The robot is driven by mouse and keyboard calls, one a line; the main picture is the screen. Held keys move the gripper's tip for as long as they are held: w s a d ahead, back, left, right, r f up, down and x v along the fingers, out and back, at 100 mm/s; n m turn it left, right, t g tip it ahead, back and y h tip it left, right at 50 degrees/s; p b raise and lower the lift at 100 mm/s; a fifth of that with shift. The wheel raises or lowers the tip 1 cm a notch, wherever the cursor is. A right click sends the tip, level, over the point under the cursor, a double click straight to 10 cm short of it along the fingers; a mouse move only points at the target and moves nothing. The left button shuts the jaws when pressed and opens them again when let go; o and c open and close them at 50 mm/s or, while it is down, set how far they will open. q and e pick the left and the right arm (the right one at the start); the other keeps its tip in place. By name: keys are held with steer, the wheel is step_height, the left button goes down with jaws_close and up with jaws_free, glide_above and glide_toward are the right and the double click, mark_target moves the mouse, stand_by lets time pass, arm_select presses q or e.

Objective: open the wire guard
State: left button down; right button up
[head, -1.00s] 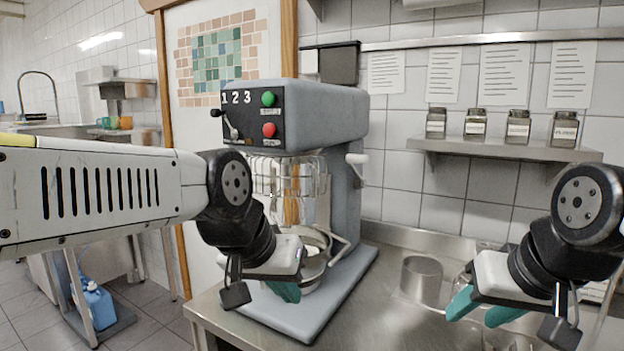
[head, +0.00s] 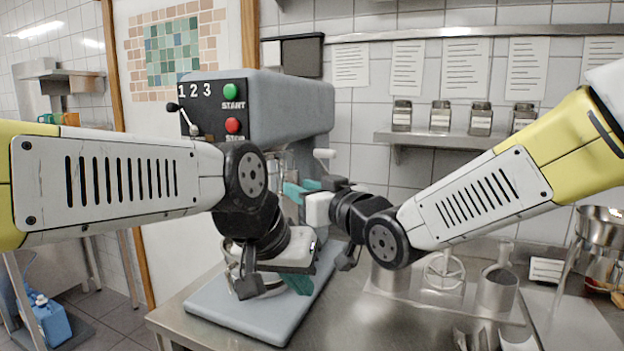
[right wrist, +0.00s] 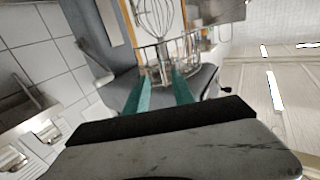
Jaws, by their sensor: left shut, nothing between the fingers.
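The grey mixer (head: 285,108) stands on the steel counter. Its wire guard (right wrist: 190,45) shows in the right wrist view as a curved cage around the whisk (right wrist: 155,18); in the head view my arms hide most of it. My right gripper (head: 300,190) is at the mixer's front, beside the guard. In the right wrist view its teal fingers (right wrist: 162,82) are apart, with part of the guard beyond and between their tips; contact cannot be told. My left gripper (head: 298,284) is shut and empty, low in front of the bowl area above the mixer's base.
A metal canister (head: 390,277) and other utensils stand on the counter right of the mixer. A shelf (head: 440,141) with several jars hangs on the tiled wall. A strainer (head: 600,228) is at the far right. A blue jug (head: 50,322) is at lower left.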

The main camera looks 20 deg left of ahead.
mark_target(283, 180)
steer(key=x, duration=0.8)
steer(key=shift+s+a+r, duration=0.1)
steer(key=shift+s+r, duration=0.05)
jaws_close()
stand_by(1.2)
